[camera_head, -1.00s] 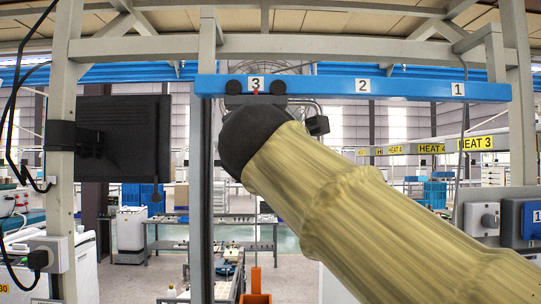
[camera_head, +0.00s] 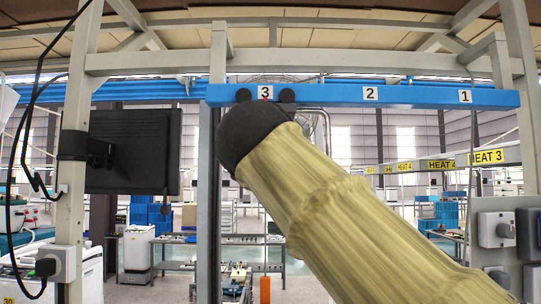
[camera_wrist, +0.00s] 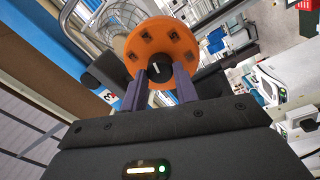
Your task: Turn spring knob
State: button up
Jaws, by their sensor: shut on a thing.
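A black knob (camera_wrist: 160,66) with a white pointer line sits at the centre of a round orange disc (camera_wrist: 162,38) in the wrist view. The disc has several dark square marks around its face. My gripper (camera_wrist: 161,78) has its two purple-grey fingers shut on the knob, one on each side. In the head view my arm in its tan sleeve reaches up to the blue rail, just below the label 3. There the arm's dark end hides the gripper, the knob and the disc.
The blue rail (camera_head: 418,97) carries labels 3, 2 and 1 and hangs on a grey frame (camera_head: 293,62). A black monitor (camera_head: 133,153) is at the left. A grey box with a knob (camera_head: 496,229) is at the right. Benches and bins stand far behind.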

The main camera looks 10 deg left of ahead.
jog(key=m+h, duration=0.1)
jog(key=m, duration=0.8)
jog(key=shift+b, duration=0.3)
jog(key=shift+m, duration=0.3)
jog(key=o, duration=1)
jog(key=shift+a, duration=0.1)
jog(key=shift+c, duration=0.2)
